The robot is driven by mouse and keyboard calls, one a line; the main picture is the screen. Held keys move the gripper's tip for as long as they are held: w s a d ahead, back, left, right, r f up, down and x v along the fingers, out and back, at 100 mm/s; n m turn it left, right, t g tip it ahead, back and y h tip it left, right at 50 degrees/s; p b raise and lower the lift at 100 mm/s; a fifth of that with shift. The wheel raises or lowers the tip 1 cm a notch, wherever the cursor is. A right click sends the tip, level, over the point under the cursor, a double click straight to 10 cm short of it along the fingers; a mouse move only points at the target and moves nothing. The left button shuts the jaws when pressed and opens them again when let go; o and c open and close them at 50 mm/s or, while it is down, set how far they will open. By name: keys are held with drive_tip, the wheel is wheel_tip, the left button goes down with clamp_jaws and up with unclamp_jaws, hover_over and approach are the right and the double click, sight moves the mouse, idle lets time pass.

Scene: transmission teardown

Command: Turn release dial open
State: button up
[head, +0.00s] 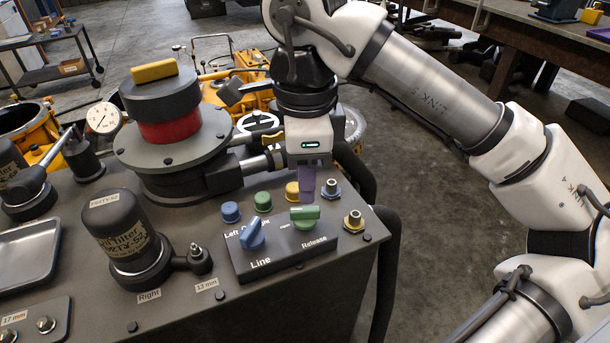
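The release dial (305,214) is a green knob on the sloped black control panel (287,262), above the word "Release". Its bar lies roughly crosswise in the picture. A blue dial (252,234) labelled "Line" sits to its left. My gripper (307,192) points down from the white wrist, with its purple fingers just above and behind the release dial. I cannot tell whether the fingertips touch the dial. The fingers overlap in this view, so their gap is hidden.
Blue (230,212), green (263,202) and yellow (292,191) caps stand behind the dials. Brass fittings (353,222) are to the right. A black filter cylinder (125,238) and a large red-banded cylinder (168,128) stand to the left. A black hose (385,265) hangs at the bench's right edge.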

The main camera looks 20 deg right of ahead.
sight(305, 209)
wheel_tip(305, 209, up, 8)
drive_tip(key=p, duration=0.5)
drive_tip(key=shift+r, duration=0.1)
